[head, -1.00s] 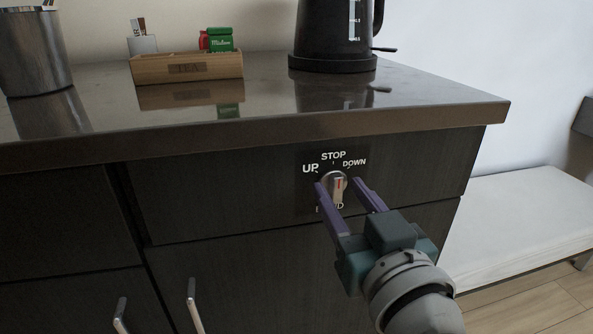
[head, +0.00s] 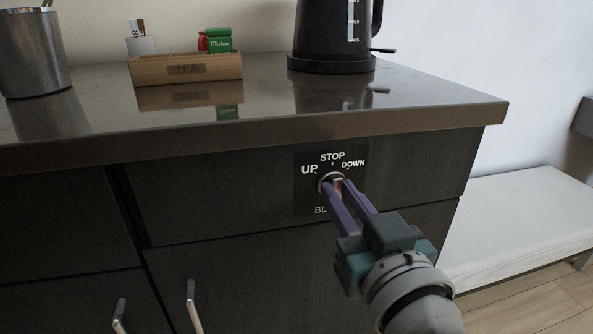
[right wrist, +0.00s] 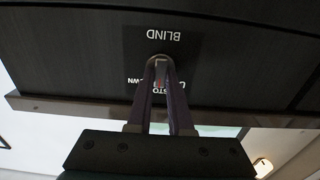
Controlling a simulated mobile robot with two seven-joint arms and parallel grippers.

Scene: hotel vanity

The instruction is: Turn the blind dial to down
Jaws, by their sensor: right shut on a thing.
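The blind dial (head: 331,181) is a round metal knob on a black plate (head: 304,202) on the dark drawer front. The plate is lettered UP, STOP and DOWN around the dial, with a partly covered BLIND below. My right gripper (head: 338,187) is shut on the dial's handle, its purple fingers on either side of it. The handle's red mark shows between the fingertips and appears to point roughly up, toward STOP. In the right wrist view the dial (right wrist: 160,62) appears upside down between the fingertips. My left gripper is not in view.
The counter edge (head: 250,133) overhangs just above the dial. A wooden tea box (head: 187,69), a black kettle (head: 333,40) and a metal bin (head: 33,52) stand on the counter. Metal handles (head: 192,303) stick out below left. A white bench (head: 527,215) is at right.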

